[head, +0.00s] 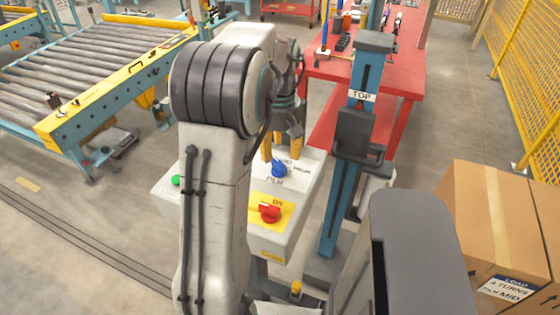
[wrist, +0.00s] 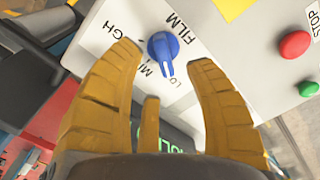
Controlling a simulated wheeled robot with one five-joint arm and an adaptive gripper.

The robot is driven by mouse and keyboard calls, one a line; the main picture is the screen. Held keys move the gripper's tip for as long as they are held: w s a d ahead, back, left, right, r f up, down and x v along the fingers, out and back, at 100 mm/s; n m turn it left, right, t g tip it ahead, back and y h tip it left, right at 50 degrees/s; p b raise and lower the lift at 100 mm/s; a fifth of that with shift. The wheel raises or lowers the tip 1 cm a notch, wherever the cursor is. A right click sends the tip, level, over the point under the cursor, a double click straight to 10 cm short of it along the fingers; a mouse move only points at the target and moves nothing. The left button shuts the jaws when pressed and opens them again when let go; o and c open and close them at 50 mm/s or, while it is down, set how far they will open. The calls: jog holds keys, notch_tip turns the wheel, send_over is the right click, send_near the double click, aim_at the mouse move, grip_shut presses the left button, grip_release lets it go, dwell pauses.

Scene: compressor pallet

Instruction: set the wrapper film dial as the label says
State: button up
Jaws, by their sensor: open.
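The blue film dial (head: 279,168) sits on the white top of the wrapper control box (head: 300,190). In the wrist view the dial (wrist: 162,46) has FILM, HIGH, MID and LO printed around it. Its white pointer mark faces LO, beside MID. My gripper (wrist: 163,55) is open, with one yellow finger on each side of the dial; I cannot tell whether they touch it. In the head view my gripper (head: 281,152) is just behind the dial. The load label (head: 508,288) on the carton reads FILM MID on its lower line.
A red switch (head: 269,212) on a yellow plate is on the box's near side. A red stop button (wrist: 295,44) and a green button (wrist: 309,89) are nearby. The blue wrapper mast (head: 345,205) and the carton (head: 480,215) stand to the right; a red table (head: 405,80) is behind.

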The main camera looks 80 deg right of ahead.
aim_at(280, 162)
jog(key=shift+f, duration=2.15)
grip_shut()
